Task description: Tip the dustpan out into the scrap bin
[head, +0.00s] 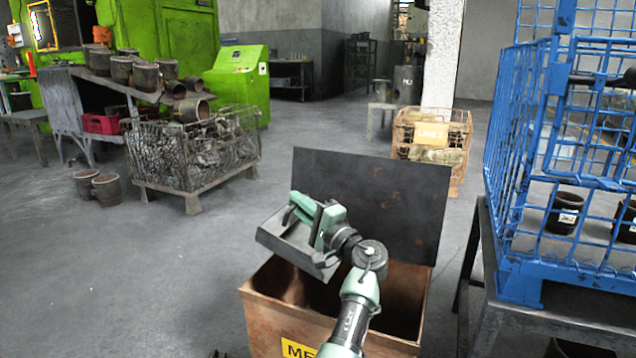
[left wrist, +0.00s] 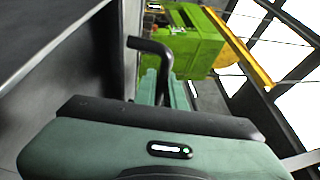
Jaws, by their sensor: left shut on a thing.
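The scrap bin (head: 275,318) is a rust-brown box with a yellow label on its front. Its dark lid (head: 400,195) stands open at the back. My left gripper (head: 308,222) is above the left part of the bin's opening, shut on the grey dustpan (head: 295,252). The pan is tilted, with its lower edge over the bin's opening and its left end near the left rim. I cannot see any scrap in the pan. The fingertips are largely hidden. The left wrist view shows my green gripper body and a black bent bar. My right gripper is not in view.
A blue wire cage (head: 520,270) on a metal table stands close on the right. A mesh crate of scrap (head: 195,155) stands behind to the left, with two dark cylinders (head: 97,187) on the floor beside it. The floor left of the bin is clear.

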